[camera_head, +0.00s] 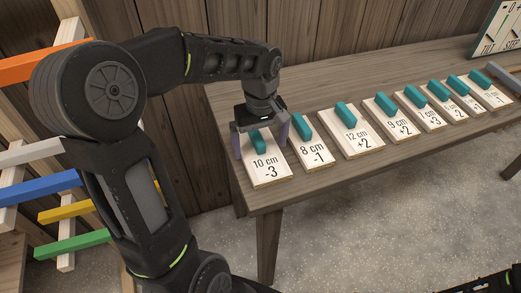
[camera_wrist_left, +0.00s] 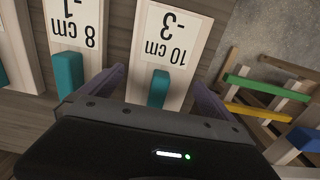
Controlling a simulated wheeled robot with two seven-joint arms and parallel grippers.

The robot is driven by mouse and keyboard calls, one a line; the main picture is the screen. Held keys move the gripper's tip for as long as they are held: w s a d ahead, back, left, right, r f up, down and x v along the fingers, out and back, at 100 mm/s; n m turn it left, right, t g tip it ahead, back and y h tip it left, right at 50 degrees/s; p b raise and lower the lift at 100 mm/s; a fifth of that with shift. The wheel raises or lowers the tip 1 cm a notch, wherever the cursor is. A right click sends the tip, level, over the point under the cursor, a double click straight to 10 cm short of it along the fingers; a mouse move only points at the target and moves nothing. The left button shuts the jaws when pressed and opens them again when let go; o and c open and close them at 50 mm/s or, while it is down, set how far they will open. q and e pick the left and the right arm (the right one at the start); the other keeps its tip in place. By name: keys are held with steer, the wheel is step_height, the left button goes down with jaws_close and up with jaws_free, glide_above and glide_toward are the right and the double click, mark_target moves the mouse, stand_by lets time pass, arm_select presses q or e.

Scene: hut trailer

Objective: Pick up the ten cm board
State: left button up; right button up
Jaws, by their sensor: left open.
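The ten cm board (camera_head: 267,182) is a pale wooden board with a "10 cm -3" label and a teal handle block. It lies at the near left end of a wooden table, first in a row of similar boards. My left gripper (camera_head: 262,148) is open above it, with one finger on each side of the teal handle (camera_wrist_left: 159,88). In the left wrist view the ten cm board (camera_wrist_left: 188,62) lies between the two spread fingers. I cannot tell whether the fingers touch anything. A dark part of my right arm shows at the lower right, but its gripper is not visible.
The 8 cm board (camera_head: 313,153) lies close to the right of the ten cm board, with several more boards beyond. The wooden table (camera_head: 240,98) stands against a plank wall. A rack with coloured bars (camera_head: 50,190) stands at the left. Bare floor (camera_head: 400,225) lies in front.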

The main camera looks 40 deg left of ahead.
arm_select(q)
steer(key=shift+f, duration=0.55)
steer(key=shift+c, duration=0.4)
steer(key=c, duration=1.2)
